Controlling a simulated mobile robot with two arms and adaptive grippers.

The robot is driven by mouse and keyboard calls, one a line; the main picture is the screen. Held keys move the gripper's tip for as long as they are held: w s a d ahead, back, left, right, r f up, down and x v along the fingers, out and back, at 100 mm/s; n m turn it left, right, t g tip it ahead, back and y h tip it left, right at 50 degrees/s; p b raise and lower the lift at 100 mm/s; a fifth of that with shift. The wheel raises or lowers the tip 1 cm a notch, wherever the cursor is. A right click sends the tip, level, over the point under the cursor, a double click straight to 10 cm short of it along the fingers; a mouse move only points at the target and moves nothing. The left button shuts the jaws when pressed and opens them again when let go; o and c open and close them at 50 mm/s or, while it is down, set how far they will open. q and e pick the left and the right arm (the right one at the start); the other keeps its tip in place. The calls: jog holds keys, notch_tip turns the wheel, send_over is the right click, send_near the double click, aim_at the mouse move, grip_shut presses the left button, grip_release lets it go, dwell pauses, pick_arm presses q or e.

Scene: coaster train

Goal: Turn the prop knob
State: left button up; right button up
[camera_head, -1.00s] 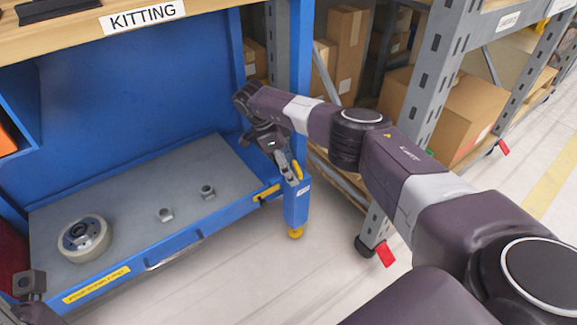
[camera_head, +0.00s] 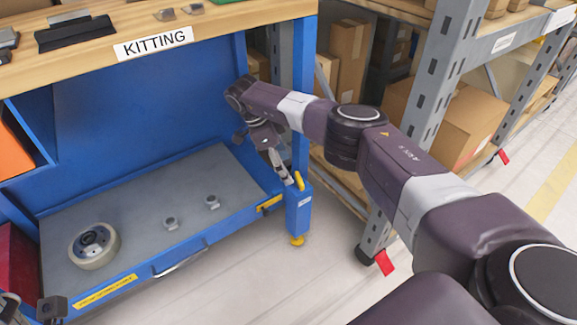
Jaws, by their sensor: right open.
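A small yellow part (camera_head: 299,181) shows at the top of the short blue corner post (camera_head: 298,212), at the right end of the blue workbench's lower shelf. It may be the prop knob, but I cannot tell for sure. My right gripper (camera_head: 288,180) points down beside this yellow part. Its jaws are open, with the fingertips very close to the part; I cannot tell whether they touch it. A dark piece of my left gripper (camera_head: 50,308) shows at the lower left corner, mostly cut off, and its jaws cannot be made out.
A grey rack (camera_head: 436,75) with cardboard boxes stands right. Bare floor lies in front.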

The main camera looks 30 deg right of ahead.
jog(key=p+v, duration=0.1)
jog(key=v, duration=0.1)
jog(key=shift+a+r, duration=0.15)
jog(key=shift+r, duration=0.1)
dwell(0.3)
dwell(0.3)
jog(key=v, duration=0.7)
jog(key=shift+r, duration=0.25)
jog(key=shift+c, duration=0.4)
